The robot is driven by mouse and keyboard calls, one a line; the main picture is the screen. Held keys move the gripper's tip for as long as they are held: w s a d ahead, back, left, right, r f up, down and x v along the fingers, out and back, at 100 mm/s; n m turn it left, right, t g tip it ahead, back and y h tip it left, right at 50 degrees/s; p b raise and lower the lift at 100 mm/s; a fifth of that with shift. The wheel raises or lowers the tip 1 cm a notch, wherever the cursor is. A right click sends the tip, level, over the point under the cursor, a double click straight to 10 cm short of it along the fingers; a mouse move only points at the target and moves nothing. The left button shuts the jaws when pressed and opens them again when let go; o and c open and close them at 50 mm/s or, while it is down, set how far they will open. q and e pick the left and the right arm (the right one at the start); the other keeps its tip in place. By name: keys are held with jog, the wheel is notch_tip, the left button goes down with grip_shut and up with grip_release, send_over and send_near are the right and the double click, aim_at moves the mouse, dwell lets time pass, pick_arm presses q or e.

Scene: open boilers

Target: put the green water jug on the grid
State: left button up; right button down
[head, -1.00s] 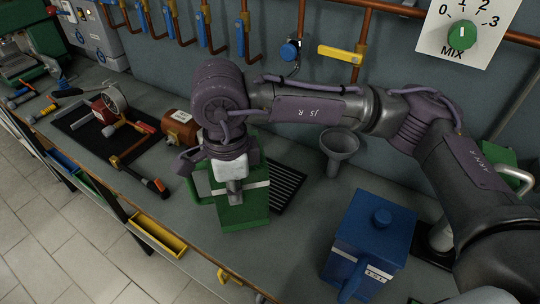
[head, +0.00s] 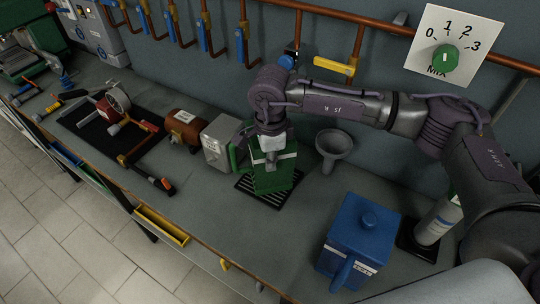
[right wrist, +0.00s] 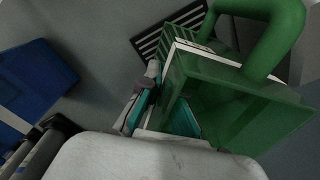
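The green water jug (head: 273,176) is upright, with a white band near its top and a handle at its left side. It is over the black slatted grid (head: 257,195), whose slats show in front of and beside its base. I cannot tell whether its base touches the grid. My right gripper (head: 273,158) comes down onto the jug's top and is shut on it. The right wrist view shows the jug (right wrist: 235,100) against the teal-padded fingers (right wrist: 160,110), and part of the grid (right wrist: 172,35) beyond. My left gripper is not in view.
A blue jug (head: 358,240) stands to the right, a grey funnel (head: 333,147) just behind right. A grey metal box (head: 219,145) and a brown cylinder (head: 183,128) stand to the left. The counter in front of the grid is clear.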

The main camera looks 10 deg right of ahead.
jog(key=shift+a+f, duration=0.1)
jog(key=shift+f+b, duration=0.15)
jog(key=shift+b, duration=0.15)
jog(key=c, duration=1.3)
grip_release()
jog(key=shift+r, duration=0.2)
notch_tip(320, 180, up, 8)
jog(key=shift+s+f+b, duration=0.1)
jog(key=shift+f+b, duration=0.1)
jog(key=shift+b, duration=0.85)
